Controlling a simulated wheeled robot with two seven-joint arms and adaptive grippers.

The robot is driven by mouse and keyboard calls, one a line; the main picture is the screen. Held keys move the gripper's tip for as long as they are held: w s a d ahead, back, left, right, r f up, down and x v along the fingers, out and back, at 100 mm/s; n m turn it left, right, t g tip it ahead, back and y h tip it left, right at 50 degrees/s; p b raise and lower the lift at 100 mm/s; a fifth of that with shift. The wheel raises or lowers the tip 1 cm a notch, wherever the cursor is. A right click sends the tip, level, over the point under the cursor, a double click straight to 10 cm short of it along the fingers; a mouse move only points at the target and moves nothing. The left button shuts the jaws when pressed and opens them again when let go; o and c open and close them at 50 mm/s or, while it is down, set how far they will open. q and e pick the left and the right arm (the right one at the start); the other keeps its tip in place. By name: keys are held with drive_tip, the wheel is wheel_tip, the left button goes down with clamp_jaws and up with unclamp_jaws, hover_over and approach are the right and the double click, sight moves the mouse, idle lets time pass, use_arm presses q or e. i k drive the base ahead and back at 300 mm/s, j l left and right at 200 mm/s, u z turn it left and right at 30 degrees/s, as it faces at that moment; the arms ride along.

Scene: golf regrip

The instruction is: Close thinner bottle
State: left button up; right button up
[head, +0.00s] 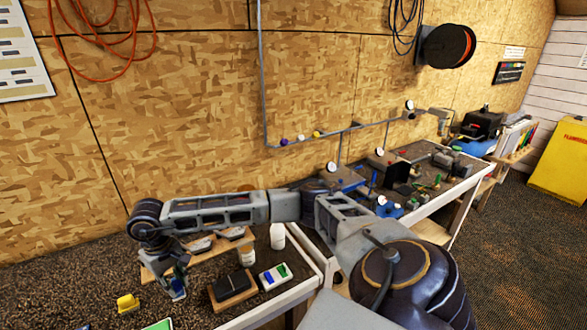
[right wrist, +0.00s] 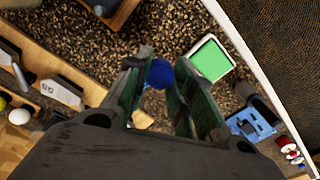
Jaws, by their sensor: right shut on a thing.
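My right gripper (head: 178,290) hangs pointing down over the bench, in front of the rack and left of both bottles. In the right wrist view its fingers (right wrist: 167,85) are shut on a small round blue cap (right wrist: 160,73) near their tips. My left gripper is not in view.
The wooden rack (head: 212,250) holds club heads. The bench's left part is mostly clear.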

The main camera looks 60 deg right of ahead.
sight(277, 230)
drive_tip(key=k+l, duration=0.15)
drive_tip(key=l, duration=0.2)
drive_tip(key=k+l+z, duration=0.1)
drive_tip(key=l, duration=0.25)
drive_tip(key=k+l, duration=0.15)
drive_tip(key=l, duration=0.2)
drive_tip(key=k+l+z, duration=0.1)
drive_tip(key=l, duration=0.25)
drive_tip(key=k+l, duration=0.15)
drive_tip(key=l, duration=0.2)
drive_tip(key=k+z, duration=0.05)
